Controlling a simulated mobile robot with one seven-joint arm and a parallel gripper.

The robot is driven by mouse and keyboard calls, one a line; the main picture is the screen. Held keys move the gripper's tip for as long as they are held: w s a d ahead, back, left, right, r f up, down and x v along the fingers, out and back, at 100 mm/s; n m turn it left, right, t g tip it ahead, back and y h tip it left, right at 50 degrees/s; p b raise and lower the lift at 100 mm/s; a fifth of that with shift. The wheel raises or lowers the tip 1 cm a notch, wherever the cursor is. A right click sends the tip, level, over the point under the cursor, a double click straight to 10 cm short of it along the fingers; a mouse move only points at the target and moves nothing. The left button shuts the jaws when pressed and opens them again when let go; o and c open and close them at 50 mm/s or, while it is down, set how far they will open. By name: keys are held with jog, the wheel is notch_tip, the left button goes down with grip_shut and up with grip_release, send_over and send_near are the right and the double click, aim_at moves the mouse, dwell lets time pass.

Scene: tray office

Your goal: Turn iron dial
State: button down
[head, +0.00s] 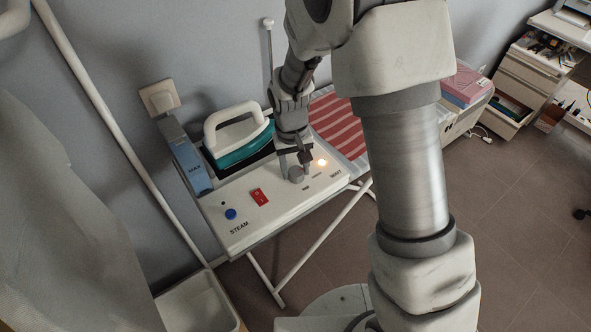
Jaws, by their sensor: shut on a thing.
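The iron (238,140), white-handled with a teal body, rests at the back of a white steam station on an ironing board. The station's front panel (246,216) carries a grey dial (296,174), a red switch (260,197), a blue button (231,214) and a lit lamp (322,162). My gripper (295,165) points down over the panel, with its dark fingers at the grey dial and shut on it. The fingers and wrist partly cover the dial's far side, and the dial's pointer mark is too small to read.
A blue box (184,155) stands left of the iron. A red-striped cloth (345,122) covers the board to the right. A white bin (198,305) stands on the floor at lower left. A pink box (465,84) and drawers are at right.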

aim_at(291, 171)
jog(key=shift+m, duration=1.7)
jog(key=shift+c, duration=1.5)
grip_release()
notch_tip(291, 171, up, 18)
jog(key=a, duration=0.1)
jog(key=shift+f, duration=0.25)
jog(key=shift+w, duration=0.1)
